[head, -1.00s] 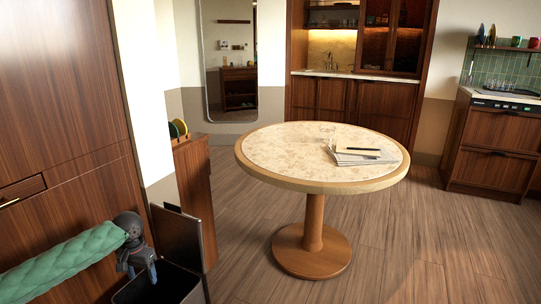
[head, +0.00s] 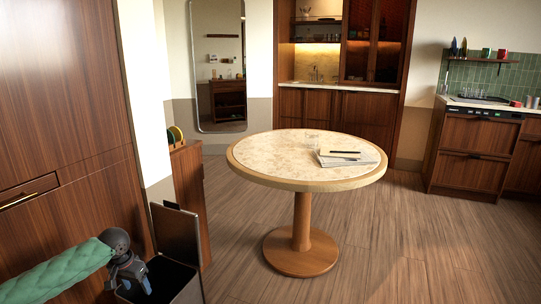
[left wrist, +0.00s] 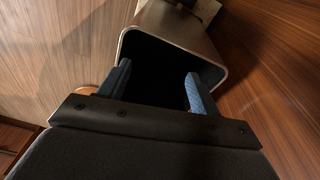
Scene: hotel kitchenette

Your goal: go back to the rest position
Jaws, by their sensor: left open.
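My left gripper (head: 132,284) is at the lower left of the head view, at the end of my green-sleeved arm, over the near left part of a dark open bin (head: 178,281). In the left wrist view my left gripper (left wrist: 156,92) has its two blue-padded fingers spread apart with nothing between them. The bin (left wrist: 220,62) lies below the fingers there, and its inside is too dark to make out. My right gripper is not in view.
A round table (head: 250,176) with papers (head: 345,158) and a clear glass (head: 312,138) stands at the middle. A tall wooden cabinet (head: 70,110) is close on the left. The bin's raised lid (head: 176,243) stands behind it. The wooden floor at right is clear.

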